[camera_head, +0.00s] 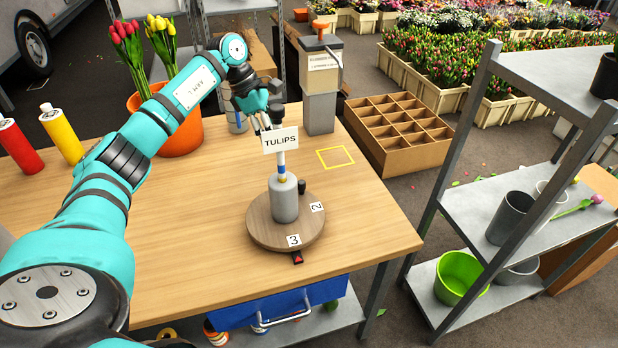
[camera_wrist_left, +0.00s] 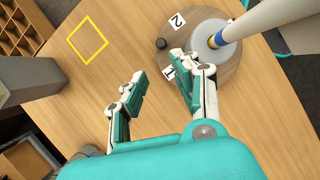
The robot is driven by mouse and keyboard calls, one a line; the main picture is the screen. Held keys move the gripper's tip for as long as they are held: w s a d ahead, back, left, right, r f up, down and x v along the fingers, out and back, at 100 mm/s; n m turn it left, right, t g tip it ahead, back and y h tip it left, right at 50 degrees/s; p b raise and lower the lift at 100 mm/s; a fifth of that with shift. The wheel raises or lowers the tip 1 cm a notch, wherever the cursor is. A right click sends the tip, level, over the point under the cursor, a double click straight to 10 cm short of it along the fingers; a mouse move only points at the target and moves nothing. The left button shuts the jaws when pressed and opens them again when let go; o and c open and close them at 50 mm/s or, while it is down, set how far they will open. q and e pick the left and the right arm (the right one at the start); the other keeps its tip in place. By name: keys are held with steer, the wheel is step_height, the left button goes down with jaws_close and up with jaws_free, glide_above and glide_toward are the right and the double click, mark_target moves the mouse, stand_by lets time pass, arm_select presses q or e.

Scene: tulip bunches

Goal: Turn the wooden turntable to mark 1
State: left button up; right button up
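The round wooden turntable (camera_head: 262,230) lies on the table, with a grey cylinder (camera_head: 284,203) on it carrying a post and a "TULIPS" sign (camera_head: 281,140). Mark 3 (camera_head: 293,240) is at the front, beside a red-and-black pointer (camera_head: 297,258) on the table edge. Mark 2 (camera_head: 317,207) is on the right side. Mark 1 (camera_wrist_left: 169,73) shows in the left wrist view, close to one finger. A black knob (camera_head: 301,187) stands on the disc's rim. My left gripper (camera_wrist_left: 155,80) is open and empty, above the table behind the turntable. My right gripper is out of view.
A yellow square outline (camera_head: 336,157) is on the table right of the gripper. A grey dispenser block (camera_head: 320,112) stands behind it. An orange pot of tulips (camera_head: 180,135) and red and yellow bottles stand at left. The tabletop left of the turntable is clear.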

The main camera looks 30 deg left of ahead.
mark_target(301, 181)
arm_select(q)
steer(key=p+x, duration=0.3)
steer(key=x, duration=1.2)
steer(key=shift+d+f, duration=0.2)
steer(key=shift+w+d+f, duration=0.1)
steer(key=shift+d+f, duration=0.1)
steer(key=shift+f, duration=0.5)
steer(key=shift+c, duration=0.3)
jaws_close()
